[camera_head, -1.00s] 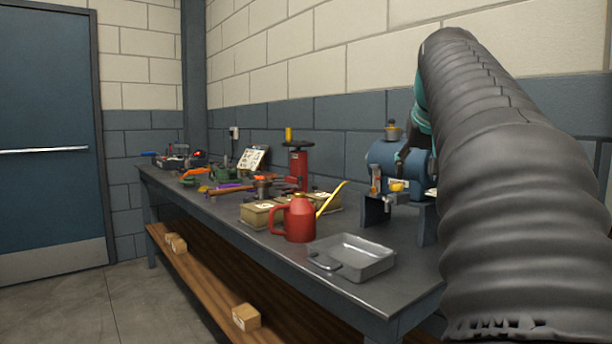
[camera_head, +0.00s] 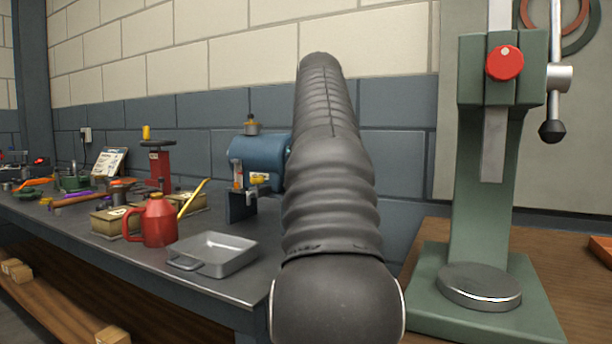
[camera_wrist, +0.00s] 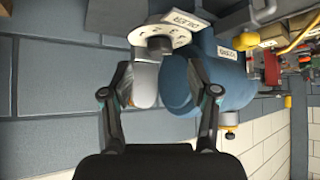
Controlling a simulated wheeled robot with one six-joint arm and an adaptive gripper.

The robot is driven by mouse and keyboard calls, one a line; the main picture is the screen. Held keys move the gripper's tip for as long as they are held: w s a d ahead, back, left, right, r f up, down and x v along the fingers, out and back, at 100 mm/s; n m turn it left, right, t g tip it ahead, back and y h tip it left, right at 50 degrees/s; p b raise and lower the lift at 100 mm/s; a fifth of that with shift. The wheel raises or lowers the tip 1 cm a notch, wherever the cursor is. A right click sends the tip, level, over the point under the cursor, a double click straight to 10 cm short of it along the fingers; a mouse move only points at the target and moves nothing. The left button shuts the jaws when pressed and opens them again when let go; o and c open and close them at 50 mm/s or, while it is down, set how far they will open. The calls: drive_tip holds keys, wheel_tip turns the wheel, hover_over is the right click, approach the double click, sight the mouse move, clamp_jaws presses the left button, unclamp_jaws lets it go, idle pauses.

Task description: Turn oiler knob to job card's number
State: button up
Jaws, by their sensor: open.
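A pale dial (camera_wrist: 165,38) with dark markings and a short grey knob (camera_wrist: 160,47) shows in the wrist view, which looks upside down. A white label (camera_wrist: 184,22) beside it seems to read "OILER". Which number the knob points to is too small to tell. They sit by the blue bench machine (camera_wrist: 222,75), which also shows in the head view (camera_head: 258,152), partly behind my arm. My gripper (camera_wrist: 160,85) is open and empty, its fingers apart below the knob in the picture. A white sheet on a stand (camera_head: 109,161) may be the job card; its text is unreadable.
On the grey bench are a shallow metal tray (camera_head: 222,252), a red oil can (camera_head: 158,222) with a yellow spout, tins (camera_head: 108,220) and a red jack-like stand (camera_head: 160,170). A green drill press (camera_head: 480,200) stands on a wooden top at the right.

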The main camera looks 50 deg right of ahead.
drive_tip(key=shift+x, duration=2.4)
clamp_jaws()
